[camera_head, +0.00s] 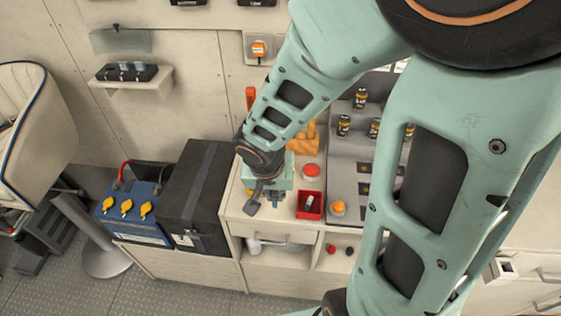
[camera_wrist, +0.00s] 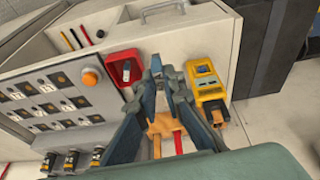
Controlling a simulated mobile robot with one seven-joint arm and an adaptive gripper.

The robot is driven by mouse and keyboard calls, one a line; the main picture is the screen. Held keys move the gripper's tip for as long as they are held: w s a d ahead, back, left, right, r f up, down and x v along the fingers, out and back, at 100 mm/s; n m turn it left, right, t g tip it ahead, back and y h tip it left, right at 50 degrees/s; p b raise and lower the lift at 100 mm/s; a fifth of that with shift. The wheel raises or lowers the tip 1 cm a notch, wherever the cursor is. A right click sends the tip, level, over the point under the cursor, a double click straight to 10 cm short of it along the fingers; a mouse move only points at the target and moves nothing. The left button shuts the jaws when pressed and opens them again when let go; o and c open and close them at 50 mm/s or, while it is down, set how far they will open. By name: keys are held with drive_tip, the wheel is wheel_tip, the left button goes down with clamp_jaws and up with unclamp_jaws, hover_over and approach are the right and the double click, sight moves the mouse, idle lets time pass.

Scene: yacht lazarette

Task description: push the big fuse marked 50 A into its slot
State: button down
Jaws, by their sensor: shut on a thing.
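My gripper (camera_head: 276,198) is over the bench top, left of the red tray, in the head view. In the wrist view its fingers (camera_wrist: 172,72) are close together beside the red tray. What they hold is hidden between them. Several black-and-yellow cylindrical fuses (camera_head: 360,98) stand on the sloped grey panel (camera_head: 349,165) to the right. Some fuses also show in the wrist view (camera_wrist: 72,160), near rows of dark labelled slots (camera_wrist: 50,103). I cannot read a 50 A mark on any fuse.
An orange knob (camera_head: 338,208) sits on the panel's corner. A yellow meter (camera_wrist: 207,80) and an orange holder (camera_wrist: 166,124) are near my fingers. A black box (camera_head: 196,190) and blue battery (camera_head: 135,230) stand left.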

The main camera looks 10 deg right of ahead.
drive_tip(key=shift+s+a+f, duration=0.15)
drive_tip(key=shift+s, duration=0.15)
drive_tip(key=shift+w+f, duration=0.2)
drive_tip(key=shift+w, duration=0.05)
drive_tip(key=w+d+f+b, duration=0.1)
drive_tip(key=w+d+f, duration=0.1)
drive_tip(key=w+f, duration=0.1)
drive_tip(key=w+d+f+b, duration=0.1)
drive_tip(key=w+f, duration=0.1)
drive_tip(key=w, duration=0.2)
drive_tip(key=w+d+f+b, duration=0.1)
drive_tip(key=w+d+f, duration=0.1)
drive_tip(key=w+f, duration=0.1)
drive_tip(key=shift+w+d+f, duration=0.3)
drive_tip(key=shift+w+d, duration=0.05)
drive_tip(key=shift+w, duration=0.15)
drive_tip(key=shift+w+d+f, duration=0.1)
drive_tip(key=shift+w+f, duration=0.05)
drive_tip(key=shift+f, duration=0.15)
drive_tip(key=shift+s+b+x, duration=0.15)
drive_tip(key=shift+b+x, duration=0.5)
drive_tip(key=shift+x, duration=0.15)
drive_tip(key=shift+s+b+x, duration=0.15)
drive_tip(key=shift+b+x, duration=0.5)
drive_tip(key=shift+x, duration=0.1)
drive_tip(key=shift+f, duration=0.1)
